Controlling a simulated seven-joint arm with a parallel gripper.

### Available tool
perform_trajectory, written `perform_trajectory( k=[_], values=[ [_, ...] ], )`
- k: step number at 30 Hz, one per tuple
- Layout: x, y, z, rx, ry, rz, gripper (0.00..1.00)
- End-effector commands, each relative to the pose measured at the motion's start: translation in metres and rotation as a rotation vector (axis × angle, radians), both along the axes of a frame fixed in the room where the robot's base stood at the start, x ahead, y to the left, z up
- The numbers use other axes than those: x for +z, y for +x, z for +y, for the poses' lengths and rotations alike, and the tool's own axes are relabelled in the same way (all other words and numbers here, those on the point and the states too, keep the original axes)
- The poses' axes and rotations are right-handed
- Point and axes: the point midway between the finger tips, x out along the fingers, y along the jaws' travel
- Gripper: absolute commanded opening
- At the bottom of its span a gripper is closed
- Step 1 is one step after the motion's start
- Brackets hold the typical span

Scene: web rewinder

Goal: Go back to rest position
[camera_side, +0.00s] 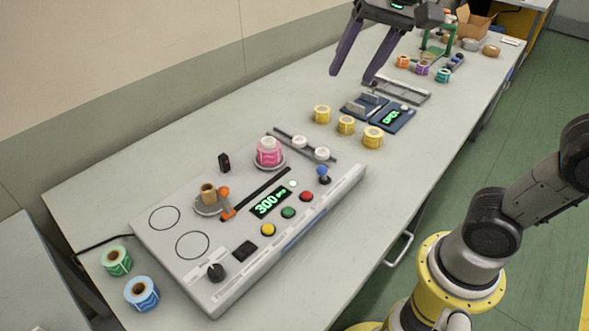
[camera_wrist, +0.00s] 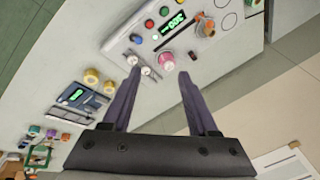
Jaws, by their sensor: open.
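My gripper (camera_side: 352,58) hangs above the far half of the table, its two long dark fingers spread and pointing down. It is open with nothing between the fingers. In the wrist view the fingertips (camera_wrist: 159,72) stand apart, with the rewinder in the distance beyond them. The grey web rewinder (camera_side: 330,192) lies on the near half of the table, well clear of my gripper. A pink roll (camera_side: 268,152) sits on one of its spindles, and a brown core (camera_side: 208,193) on the other. Its display (camera_side: 270,202) is lit green and appears to read 300.
Several yellow rolls (camera_side: 346,125) stand beside a blue device (camera_side: 392,118) with a green display. A green roll (camera_side: 117,261) and a blue roll (camera_side: 142,293) are at the near left. Small rolls (camera_side: 422,68), a green stand and a cardboard box (camera_side: 478,24) crowd the far end.

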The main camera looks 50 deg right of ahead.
Motion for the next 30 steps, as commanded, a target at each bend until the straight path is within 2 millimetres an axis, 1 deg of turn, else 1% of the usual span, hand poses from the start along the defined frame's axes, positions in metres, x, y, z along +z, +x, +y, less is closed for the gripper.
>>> perform_trajectory(
  k=[1,3,5,6,9,12,15,16,21,30],
  values=[
    [-0.006,-0.021,-0.008,0.029,-0.018,-0.026,0.59],
    [-0.019,-0.044,-0.016,0.086,-0.05,-0.058,0.59],
    [-0.033,-0.064,-0.022,0.141,-0.083,-0.081,0.59],
    [-0.043,-0.075,-0.025,0.181,-0.107,-0.096,0.59],
    [-0.072,-0.1,-0.03,0.291,-0.169,-0.121,0.59],
    [-0.1,-0.115,-0.032,0.414,-0.23,-0.129,0.59],
    [-0.121,-0.12,-0.031,0.537,-0.279,-0.116,0.59],
    [-0.124,-0.12,-0.031,0.565,-0.291,-0.117,0.59],
    [-0.122,-0.115,-0.031,0.656,-0.34,-0.142,0.59],
    [-0.121,-0.115,-0.031,0.665,-0.344,-0.141,0.59]
  ],
)
